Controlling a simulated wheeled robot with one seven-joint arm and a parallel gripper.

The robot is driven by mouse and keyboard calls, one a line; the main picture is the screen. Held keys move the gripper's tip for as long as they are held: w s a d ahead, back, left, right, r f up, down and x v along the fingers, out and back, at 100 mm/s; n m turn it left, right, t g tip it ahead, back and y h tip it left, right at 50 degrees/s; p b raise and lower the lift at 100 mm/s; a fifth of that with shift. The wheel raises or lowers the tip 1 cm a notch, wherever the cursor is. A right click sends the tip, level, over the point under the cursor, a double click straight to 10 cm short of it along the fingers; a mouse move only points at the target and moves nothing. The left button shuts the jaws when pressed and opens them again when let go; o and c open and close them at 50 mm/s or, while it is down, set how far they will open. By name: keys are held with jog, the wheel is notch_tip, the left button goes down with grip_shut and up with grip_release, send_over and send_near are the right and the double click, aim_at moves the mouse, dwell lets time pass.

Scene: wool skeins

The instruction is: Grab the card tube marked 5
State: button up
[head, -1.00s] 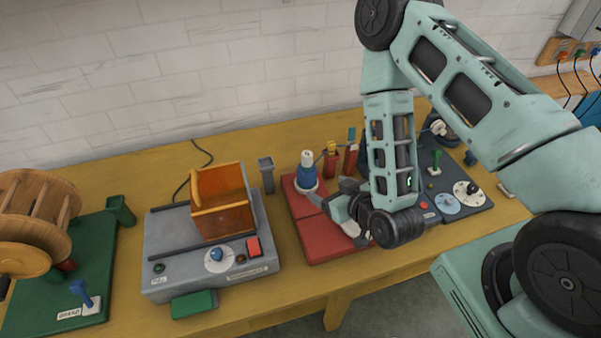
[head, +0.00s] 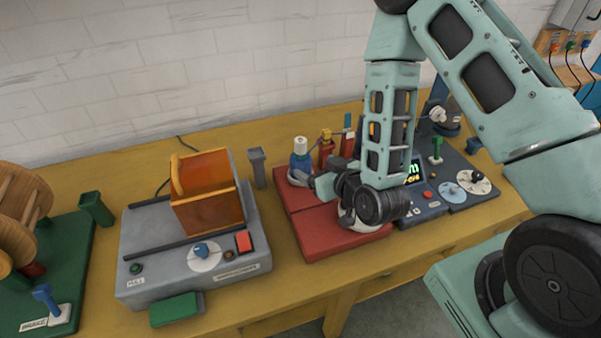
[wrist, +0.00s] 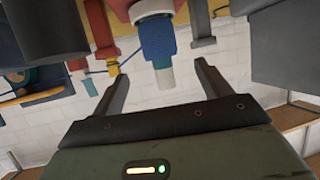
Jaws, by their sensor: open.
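A blue-wound upright piece (head: 301,160) with a white tube top stands at the back left of the red base (head: 345,240). No mark 5 is legible on it or on anything else. My gripper (head: 306,179) reaches left across the red base, close to the front of the blue piece. In the wrist view, which looks upside down, my open gripper (wrist: 162,74) has nothing clamped. The blue piece (wrist: 157,40) appears there with its pale tube end (wrist: 165,78) in line between the fingertips. I cannot tell how deep it sits between them.
Red posts (head: 326,150) stand right behind the blue piece, and a grey post (head: 257,167) stands to its left. A grey machine (head: 200,255) with an orange box (head: 207,190) is further left. A dark panel (head: 450,195) with dials is at the right.

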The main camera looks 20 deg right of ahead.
aim_at(304, 160)
jog(key=b+x, duration=0.3)
jog(key=b, duration=0.1)
jog(key=shift+w+f, duration=0.1)
jog(key=shift+f, duration=0.15)
jog(key=shift+w+a+f+p, duration=0.1)
jog(key=shift+w+p, duration=0.15)
jog(key=shift+w, duration=0.3)
jog(key=shift+w+a+f+p, duration=0.1)
jog(key=shift+w+a+p, duration=0.1)
jog(key=shift+w, duration=0.35)
jog(key=shift+p+x, duration=0.85)
jog(key=shift+x, duration=1.8)
jog(key=c, duration=1)
